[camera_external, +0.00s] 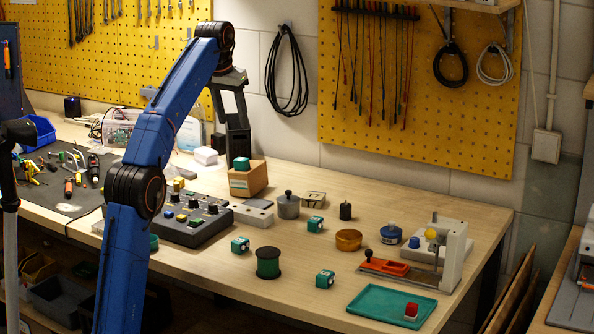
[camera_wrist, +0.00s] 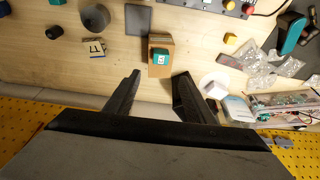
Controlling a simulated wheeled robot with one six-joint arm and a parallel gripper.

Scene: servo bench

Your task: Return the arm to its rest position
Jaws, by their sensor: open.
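My blue arm reaches up and over the bench in the external view. My gripper (camera_external: 232,148) hangs from its end, fingers pointing down, above and behind a small cardboard box (camera_external: 248,182). A teal cube (camera_external: 241,163) sits in the top of the box. In the wrist view my gripper (camera_wrist: 155,76) is open, with nothing between its two dark fingers. The box (camera_wrist: 155,70) and the teal cube (camera_wrist: 160,55) lie just beyond the gap between the fingertips. I cannot tell whether a finger touches the box.
A dark control box (camera_external: 180,222) with knobs stands left of the cardboard box. Several teal cubes, a green spool (camera_external: 268,263), a grey weight (camera_external: 288,206), a brass dish (camera_external: 348,240), a fixture (camera_external: 440,255) and a teal tray (camera_external: 375,304) fill the right. Yellow pegboard (camera_external: 440,130) backs the bench.

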